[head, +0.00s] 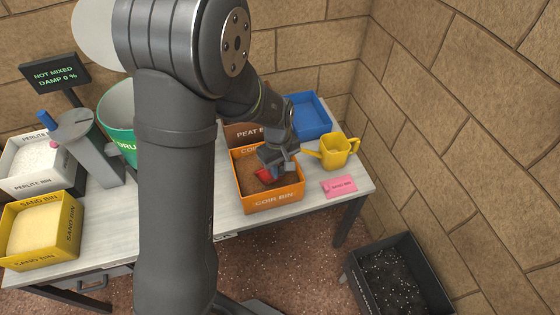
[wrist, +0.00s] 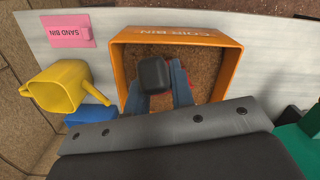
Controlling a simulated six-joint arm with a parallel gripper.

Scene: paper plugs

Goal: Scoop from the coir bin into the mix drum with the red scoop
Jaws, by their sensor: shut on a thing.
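The orange coir bin (head: 272,200) stands near the right end of the table, with brown coir (head: 250,183) inside. It also shows in the wrist view (wrist: 228,70). My gripper (head: 275,165) reaches down into the bin and is shut on the red scoop (head: 268,174). In the wrist view, my gripper's two fingers (wrist: 163,88) close around a dark handle block (wrist: 152,72); the scoop's bowl is mostly hidden there. The green mix drum (head: 116,108) stands left of my arm, which hides part of it. Its contents are not visible.
A yellow watering can (head: 336,151), a pink card (head: 339,187) and a blue tray (head: 308,118) are close to the coir bin. The peat bin (head: 240,132) is behind it. Perlite (head: 37,182) and sand bins (head: 42,256) stand left. A screen (head: 54,75) reads "NOT MIXED, DAMP 0 %".

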